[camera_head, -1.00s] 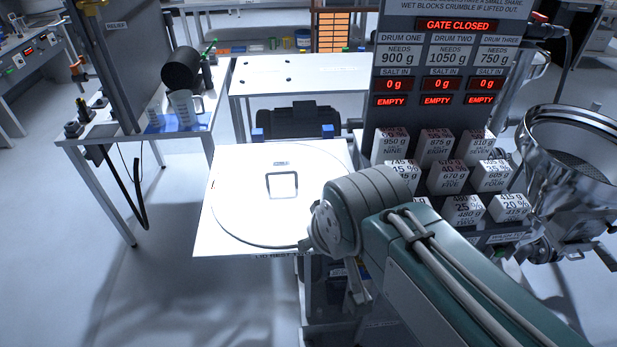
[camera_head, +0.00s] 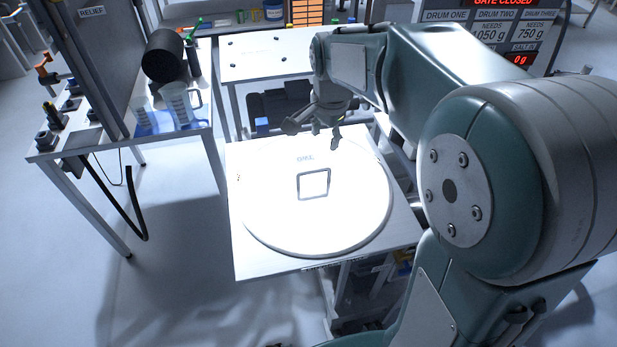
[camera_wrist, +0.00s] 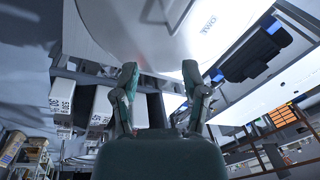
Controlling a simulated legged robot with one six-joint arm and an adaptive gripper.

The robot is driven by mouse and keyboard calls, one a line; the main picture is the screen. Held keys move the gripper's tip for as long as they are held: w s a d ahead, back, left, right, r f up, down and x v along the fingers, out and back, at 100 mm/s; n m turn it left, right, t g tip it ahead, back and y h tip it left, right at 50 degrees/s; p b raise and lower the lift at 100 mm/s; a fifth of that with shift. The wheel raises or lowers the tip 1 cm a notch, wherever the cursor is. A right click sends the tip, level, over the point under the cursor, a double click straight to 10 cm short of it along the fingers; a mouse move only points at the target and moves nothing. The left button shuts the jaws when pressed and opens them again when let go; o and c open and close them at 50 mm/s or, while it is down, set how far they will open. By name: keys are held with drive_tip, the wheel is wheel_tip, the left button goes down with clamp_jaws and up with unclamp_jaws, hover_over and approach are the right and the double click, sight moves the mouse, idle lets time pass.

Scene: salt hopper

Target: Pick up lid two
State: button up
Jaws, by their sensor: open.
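Lid two (camera_head: 270,210) is a round white disc with a square loop handle (camera_head: 313,185). It lies flat on a white rest board (camera_head: 250,267), its label near the far edge. In the wrist view the lid (camera_wrist: 150,40) fills the upper middle, with TWO readable at its right. My gripper (camera_head: 313,133) is open and empty near the lid's far edge, short of the handle. In the wrist view my gripper (camera_wrist: 160,74) shows its two fingers spread apart, pointing toward the lid.
A side table with jugs (camera_head: 178,105) and a dark cylinder (camera_head: 163,55) stands at the left. A white table (camera_head: 265,55) is behind. The drum display panel (camera_head: 490,35) is at the right, partly hidden by my arm. White weight blocks (camera_wrist: 62,98) show in the wrist view.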

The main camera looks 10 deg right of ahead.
sight(314, 171)
drive_tip(key=w+f+m, duration=0.2)
drive_tip(key=w+f, duration=0.1)
drive_tip(key=w+f+m+g, duration=0.1)
drive_tip(key=w+f+m, duration=0.1)
drive_tip(key=w+f, duration=0.1)
drive_tip(key=w+f+m+g, duration=0.1)
drive_tip(key=w+f+m, duration=0.1)
drive_tip(key=w+f, duration=0.1)
drive_tip(key=shift+w+f, duration=0.3)
drive_tip(key=shift+f, duration=0.5)
drive_tip(key=f, duration=0.5)
drive_tip(key=shift+d+f, duration=0.15)
drive_tip(key=shift+d, duration=0.2)
drive_tip(key=f, duration=0.5)
drive_tip(key=shift+s+a+f, duration=0.1)
drive_tip(key=shift+a, duration=0.1)
drive_tip(key=shift+c, duration=0.3)
clamp_jaws()
